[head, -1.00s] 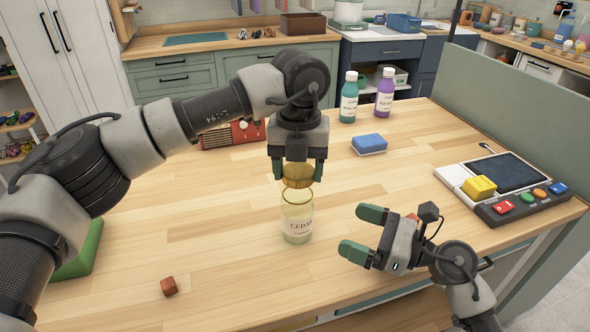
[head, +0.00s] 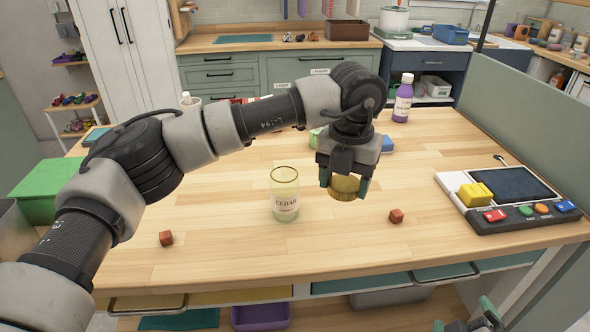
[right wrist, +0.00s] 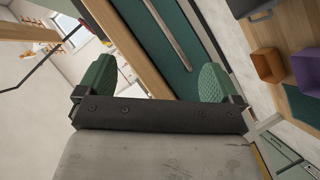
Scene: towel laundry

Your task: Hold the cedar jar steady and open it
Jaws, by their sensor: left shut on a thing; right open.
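The cedar jar (head: 285,196) is a clear glass jar with a CEDAR label. It stands upright on the wooden table with its top open. My left gripper (head: 345,184) is shut on the round golden lid (head: 344,188), holding it above the table to the right of the jar and apart from it. My right gripper (right wrist: 155,82) is open and empty in the right wrist view, facing the table's green drawer front. In the head view only a small part of the right arm shows at the bottom edge, low in front of the table.
A device with a yellow block (head: 475,194) stands at the right. A purple bottle (head: 403,98) stands at the back. A green box (head: 48,190) is at the left.

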